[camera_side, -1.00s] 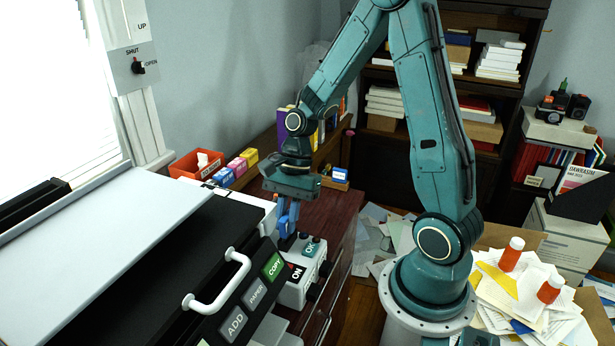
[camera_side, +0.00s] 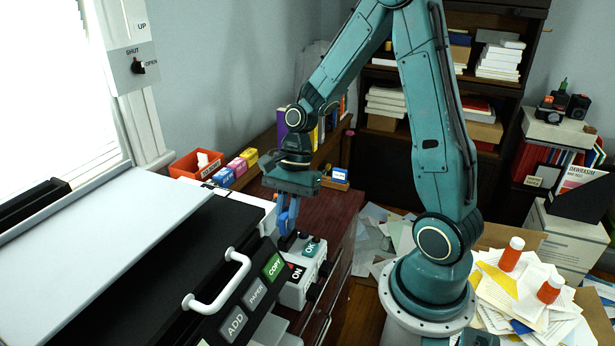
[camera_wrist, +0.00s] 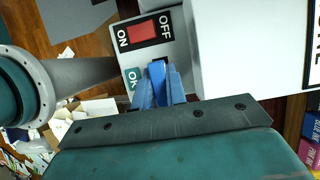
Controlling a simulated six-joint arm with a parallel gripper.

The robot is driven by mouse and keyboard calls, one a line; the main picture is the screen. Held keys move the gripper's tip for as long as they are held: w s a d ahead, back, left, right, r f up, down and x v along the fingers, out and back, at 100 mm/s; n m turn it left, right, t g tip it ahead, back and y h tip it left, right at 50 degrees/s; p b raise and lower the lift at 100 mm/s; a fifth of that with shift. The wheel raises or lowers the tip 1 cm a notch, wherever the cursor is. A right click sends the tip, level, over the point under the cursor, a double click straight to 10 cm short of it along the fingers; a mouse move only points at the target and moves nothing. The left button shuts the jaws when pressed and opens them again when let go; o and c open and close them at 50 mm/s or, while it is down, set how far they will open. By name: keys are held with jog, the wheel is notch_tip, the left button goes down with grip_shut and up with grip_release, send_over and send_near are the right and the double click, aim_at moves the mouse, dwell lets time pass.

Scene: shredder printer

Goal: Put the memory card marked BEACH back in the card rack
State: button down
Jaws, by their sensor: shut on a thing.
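My gripper (camera_side: 286,226) hangs fingers down just above and behind the control box with the ON and OK buttons (camera_side: 304,280), beside the copier. In the wrist view its blue fingers (camera_wrist: 160,88) are close together next to the OK button. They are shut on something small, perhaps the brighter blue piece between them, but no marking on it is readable. A small blue block with a white label (camera_side: 340,175) stands on the dark red desk behind the gripper; its text is too small to read. No BEACH marking is readable in either view.
The copier (camera_side: 130,240) with a white handle (camera_side: 222,280) fills the left. An orange bin (camera_side: 195,165) and several coloured boxes (camera_side: 237,167) line the desk's back. The dark red desk top (camera_side: 330,207) has some free room right of the gripper.

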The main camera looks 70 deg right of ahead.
aim_at(284, 215)
jog(key=shift+r, duration=1.6)
jog(key=shift+r, duration=2.3)
jog(key=shift+w+d+r, duration=0.15)
jog(key=shift+d+r, duration=0.05)
jog(key=shift+r, duration=0.05)
jog(key=w+d+m+t, duration=0.1)
jog(key=w+d+m, duration=0.15)
jog(key=d, duration=0.35)
jog(key=w+d+m+t+h, duration=0.1)
jog(key=w+d+m, duration=0.1)
jog(key=d+m, duration=0.3)
jog(key=w+d+m+t, duration=0.1)
jog(key=w+d+m, duration=0.15)
jog(key=d, duration=0.45)
jog(key=d+m+t+h, duration=0.25)
jog(key=d+m, duration=0.55)
jog(key=d, duration=1)
notch_tip(284, 215, down, 9)
jog(key=g, duration=0.1)
jog(key=shift+s+d+f+h, duration=0.2)
jog(key=shift+s+d+h, duration=0.05)
jog(key=shift+d+h, duration=0.2)
